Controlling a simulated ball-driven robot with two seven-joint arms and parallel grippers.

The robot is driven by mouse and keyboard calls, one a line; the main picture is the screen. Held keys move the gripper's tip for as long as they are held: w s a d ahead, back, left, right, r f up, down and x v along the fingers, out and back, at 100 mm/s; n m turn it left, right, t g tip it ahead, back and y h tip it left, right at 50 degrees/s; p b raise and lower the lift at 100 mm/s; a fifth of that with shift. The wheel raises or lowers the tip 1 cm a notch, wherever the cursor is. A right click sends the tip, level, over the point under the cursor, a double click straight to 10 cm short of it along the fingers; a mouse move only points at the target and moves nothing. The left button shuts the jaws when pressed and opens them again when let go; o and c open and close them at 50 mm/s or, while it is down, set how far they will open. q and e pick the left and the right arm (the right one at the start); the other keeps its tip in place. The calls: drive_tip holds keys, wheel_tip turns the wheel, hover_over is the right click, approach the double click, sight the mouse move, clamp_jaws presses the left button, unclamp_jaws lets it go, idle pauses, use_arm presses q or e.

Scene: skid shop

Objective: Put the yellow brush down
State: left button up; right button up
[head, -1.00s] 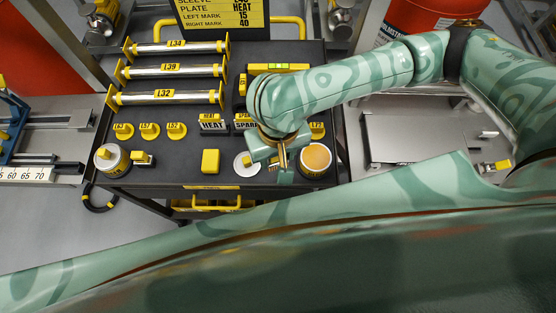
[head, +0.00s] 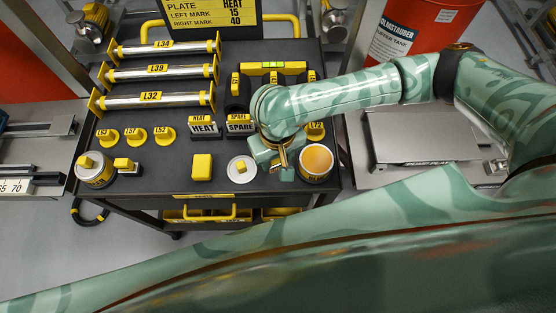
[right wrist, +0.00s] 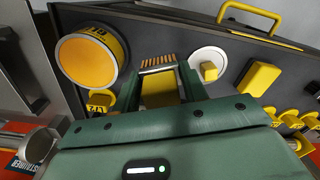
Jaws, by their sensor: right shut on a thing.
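My right gripper (head: 284,163) is over the front right of the dark cart top (head: 221,178), between a white round lid (head: 241,177) and an open pot (head: 316,160) with orange contents. In the right wrist view its jaws (right wrist: 163,78) are shut on the yellow brush (right wrist: 160,92). The brush's tan bristles (right wrist: 158,60) point away from my wrist, past a metal band. I cannot tell whether the brush touches the cart top. My left gripper is not in view.
A yellow block (head: 202,167) stands left of the lid. HEAT (head: 204,127) and SPARE (head: 240,126) blocks stand behind. A lidded can (head: 95,170) is at the left front, and labelled rollers (head: 160,72) lie at the back left. The front strip has small clear gaps.

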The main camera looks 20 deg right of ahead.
sight(278, 161)
drive_tip(key=f+b, duration=0.2)
drive_tip(key=f, duration=0.1)
drive_tip(key=w+d+f+b, duration=0.1)
drive_tip(key=f, duration=0.1)
drive_tip(key=shift+w, duration=0.1)
drive_tip(key=shift+a+r, duration=0.1)
drive_tip(key=shift+r, duration=0.05)
drive_tip(key=shift+c, duration=0.4)
drive_tip(key=o, duration=1)
drive_tip(key=shift+o, duration=0.2)
drive_tip(key=shift+r, duration=0.2)
wheel_tip(278, 161, up, 12)
drive_tip(key=p, duration=0.6)
drive_tip(key=shift+f, duration=0.1)
drive_tip(key=shift+f, duration=0.1)
